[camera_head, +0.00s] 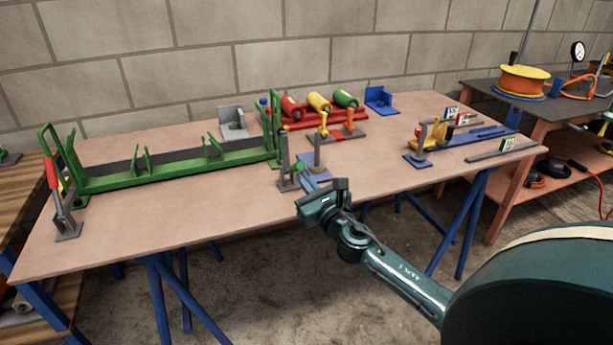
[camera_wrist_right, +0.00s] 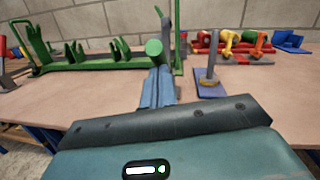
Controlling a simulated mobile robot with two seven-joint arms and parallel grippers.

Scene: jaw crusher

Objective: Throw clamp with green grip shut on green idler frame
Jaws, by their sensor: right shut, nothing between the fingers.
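The green idler frame (camera_head: 175,174) lies along the left and middle of the table; it also shows in the wrist view (camera_wrist_right: 95,64). The clamp with green grip (camera_head: 287,178) stands at the frame's right end. Its green grip (camera_wrist_right: 154,48) points toward the wrist camera, and much of the clamp is hidden behind it. Whether the clamp presses on the frame cannot be told. My right gripper (camera_head: 307,181) is shut and empty, with its fingertips (camera_wrist_right: 157,78) just in front of and below the green grip; contact cannot be told. My left gripper is out of view.
A red-gripped clamp (camera_head: 63,205) stands at the frame's left end. A post on a blue base (camera_head: 318,187) stands close right of my gripper. Behind are a red roller stand (camera_head: 325,122) and angle blocks. The table's front middle is clear.

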